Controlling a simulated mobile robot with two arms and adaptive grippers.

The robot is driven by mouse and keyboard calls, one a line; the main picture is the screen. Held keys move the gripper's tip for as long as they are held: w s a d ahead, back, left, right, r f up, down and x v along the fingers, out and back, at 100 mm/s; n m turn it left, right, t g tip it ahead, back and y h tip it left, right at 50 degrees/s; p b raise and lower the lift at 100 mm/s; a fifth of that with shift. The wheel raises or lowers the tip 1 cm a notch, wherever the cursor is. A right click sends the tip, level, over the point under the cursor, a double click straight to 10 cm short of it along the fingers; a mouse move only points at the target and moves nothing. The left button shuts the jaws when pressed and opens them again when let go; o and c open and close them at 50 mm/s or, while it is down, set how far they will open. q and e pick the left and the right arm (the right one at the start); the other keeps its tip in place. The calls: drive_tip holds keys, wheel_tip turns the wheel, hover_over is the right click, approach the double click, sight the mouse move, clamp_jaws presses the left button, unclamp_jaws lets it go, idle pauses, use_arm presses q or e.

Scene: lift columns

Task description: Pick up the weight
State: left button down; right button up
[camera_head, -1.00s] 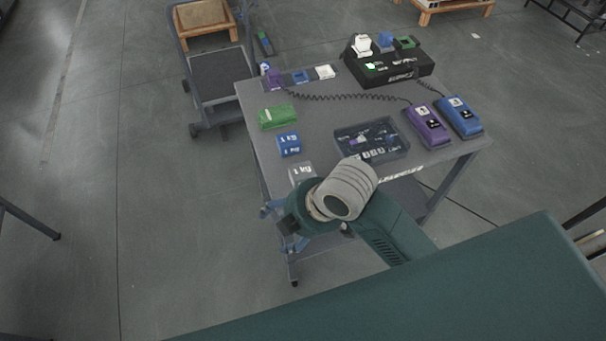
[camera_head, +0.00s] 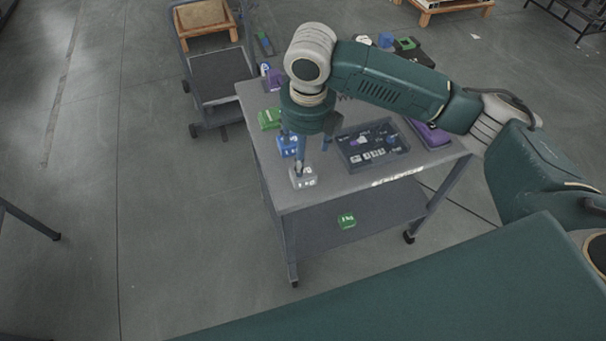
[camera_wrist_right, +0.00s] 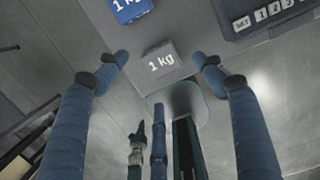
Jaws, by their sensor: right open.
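A light grey weight marked 1 kg (camera_head: 303,177) sits at the front left corner of the table top. My right gripper (camera_head: 312,160) points down above that corner, open and empty. In the right wrist view, the grey weight (camera_wrist_right: 163,65) appears between the two blue fingertips (camera_wrist_right: 162,60), with a gap on each side. A blue weight marked 1 kg (camera_wrist_right: 128,8) lies just behind it; in the head view the blue weight (camera_head: 287,147) is partly covered by my gripper. A green weight (camera_head: 346,220) rests on the lower shelf. My left gripper is not in view.
A green block (camera_head: 269,118) lies farther back on the table (camera_head: 345,183). A dark tray (camera_head: 372,162) of small parts stands to the right, with a purple device (camera_head: 430,135) beyond. My right arm covers much of the back. A cart (camera_head: 217,75) stands behind left.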

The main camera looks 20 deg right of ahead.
sight(309, 177)
drive_tip(key=f, duration=0.4)
drive_tip(key=shift+w, duration=0.25)
drive_tip(key=f+p, duration=0.1)
drive_tip(key=f, duration=0.1)
drive_tip(key=f+p, duration=0.1)
drive_tip(key=f, duration=0.1)
drive_tip(key=shift+s+f, duration=0.2)
drive_tip(key=shift+f, duration=0.1)
drive_tip(key=shift+w+f, duration=0.1)
drive_tip(key=shift+f, duration=0.4)
clamp_jaws()
drive_tip(key=shift+w+r, duration=0.15)
